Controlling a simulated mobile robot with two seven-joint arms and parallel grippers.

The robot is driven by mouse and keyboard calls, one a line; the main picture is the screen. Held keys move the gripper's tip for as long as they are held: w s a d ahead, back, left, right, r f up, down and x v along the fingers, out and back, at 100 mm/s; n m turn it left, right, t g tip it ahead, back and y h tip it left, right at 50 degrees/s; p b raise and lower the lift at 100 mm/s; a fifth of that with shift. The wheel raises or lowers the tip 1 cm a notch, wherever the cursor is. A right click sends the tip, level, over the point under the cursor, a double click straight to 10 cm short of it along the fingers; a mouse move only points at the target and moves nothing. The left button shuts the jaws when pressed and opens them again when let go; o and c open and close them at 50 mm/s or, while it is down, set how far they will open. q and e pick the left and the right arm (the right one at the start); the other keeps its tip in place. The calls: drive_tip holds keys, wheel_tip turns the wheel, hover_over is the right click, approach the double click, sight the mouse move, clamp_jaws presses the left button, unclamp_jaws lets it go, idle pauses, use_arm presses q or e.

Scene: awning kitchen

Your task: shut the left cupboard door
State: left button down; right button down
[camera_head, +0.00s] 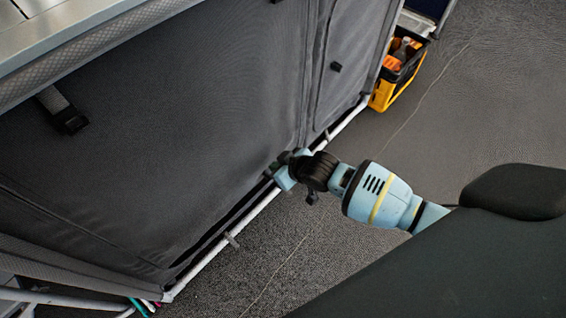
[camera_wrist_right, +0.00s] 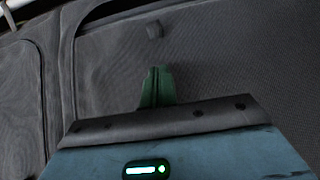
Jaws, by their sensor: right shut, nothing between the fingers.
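The left cupboard door (camera_head: 165,125) is the large dark grey fabric panel filling the left of the head view. A dark strip shows between its lower edge and the white frame tube; I cannot tell whether it is fully shut. A grey tab with a black end (camera_head: 62,110) is near its top. My right gripper (camera_head: 280,168) is at the door's lower right part, its fingers together and empty. Whether it touches the fabric is unclear. In the right wrist view the greenish fingers (camera_wrist_right: 157,87) point at grey fabric. My left gripper is out of view.
A second grey door panel (camera_head: 345,55) with a small dark tab is beyond, to the right. The white bottom tube (camera_head: 225,243) runs along the cupboard's foot. A yellow and black crate (camera_head: 398,75) stands at its far end. The grey carpet (camera_head: 480,110) is clear.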

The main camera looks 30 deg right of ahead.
sight(265, 172)
drive_tip(key=b+x, duration=0.1)
drive_tip(key=x, duration=0.2)
drive_tip(key=shift+w+f+b, duration=0.1)
drive_tip(key=shift+f+b, duration=0.15)
drive_tip(key=shift+b, duration=0.1)
wheel_tip(265, 172, down, 2)
drive_tip(key=shift+f+b, duration=0.1)
drive_tip(key=shift+b, duration=0.55)
drive_tip(key=shift+f+b, duration=0.4)
drive_tip(key=shift+f, duration=0.2)
